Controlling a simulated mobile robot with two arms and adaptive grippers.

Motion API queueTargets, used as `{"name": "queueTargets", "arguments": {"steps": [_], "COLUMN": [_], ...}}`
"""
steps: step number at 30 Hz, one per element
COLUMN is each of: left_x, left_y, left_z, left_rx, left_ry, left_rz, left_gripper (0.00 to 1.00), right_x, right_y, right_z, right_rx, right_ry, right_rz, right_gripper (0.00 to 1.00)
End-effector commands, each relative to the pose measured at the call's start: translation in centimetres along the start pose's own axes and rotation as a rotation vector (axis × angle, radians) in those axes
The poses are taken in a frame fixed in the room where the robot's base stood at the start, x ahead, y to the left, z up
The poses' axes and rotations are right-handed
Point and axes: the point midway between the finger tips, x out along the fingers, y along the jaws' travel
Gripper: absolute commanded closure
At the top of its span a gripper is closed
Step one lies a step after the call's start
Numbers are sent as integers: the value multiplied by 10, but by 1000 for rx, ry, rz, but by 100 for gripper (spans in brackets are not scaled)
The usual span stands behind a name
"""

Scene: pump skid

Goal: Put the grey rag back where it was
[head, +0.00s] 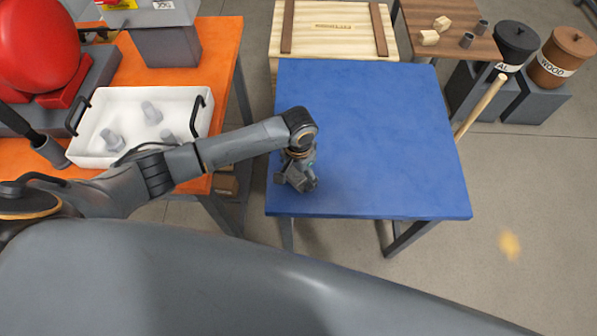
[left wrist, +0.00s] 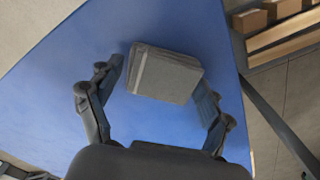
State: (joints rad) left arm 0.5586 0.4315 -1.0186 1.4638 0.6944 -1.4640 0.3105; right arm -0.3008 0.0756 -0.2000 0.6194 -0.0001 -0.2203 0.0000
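The grey rag (left wrist: 164,74) shows in the left wrist view as a folded, layered block over the blue table top (left wrist: 70,70). My left gripper (left wrist: 160,80) is open, with one finger on either side of the rag. There is a small gap at the left finger; the right finger is close to the rag, and I cannot tell if it touches. In the head view my left gripper (head: 300,178) points down near the front left part of the blue table (head: 385,130) and hides most of the rag. My right gripper is not in view.
An orange bench (head: 222,75) on the left holds a white tray (head: 90,97) with several grey fittings. A wooden crate (head: 333,45) stands behind the blue table. Two lidded bins (head: 565,58) and a wooden handle (head: 482,105) are at right. The rest of the blue top is clear.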

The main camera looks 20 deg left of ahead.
Motion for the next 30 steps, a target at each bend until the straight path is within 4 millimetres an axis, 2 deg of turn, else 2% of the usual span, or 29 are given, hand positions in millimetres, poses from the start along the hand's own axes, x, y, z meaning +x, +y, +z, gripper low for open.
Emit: {"name": "queueTargets", "arguments": {"steps": [1,3,13,17,20,30], "left_x": [0,0,0,-6,-20,-92], "left_y": [0,0,0,0,0,0], "left_z": [0,0,0,0,-1,-1], "left_rx": [0,0,0,-1,-1,0], "left_ry": [0,0,0,0,3,4], "left_rz": [0,0,0,0,1,0], "left_gripper": [13,0,0,0,0,0], "right_x": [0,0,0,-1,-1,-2], "right_y": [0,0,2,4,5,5], "right_z": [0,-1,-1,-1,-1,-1], "right_rx": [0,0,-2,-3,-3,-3], "right_ry": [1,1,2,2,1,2], "right_rz": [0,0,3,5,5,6], "right_gripper": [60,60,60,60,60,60]}}
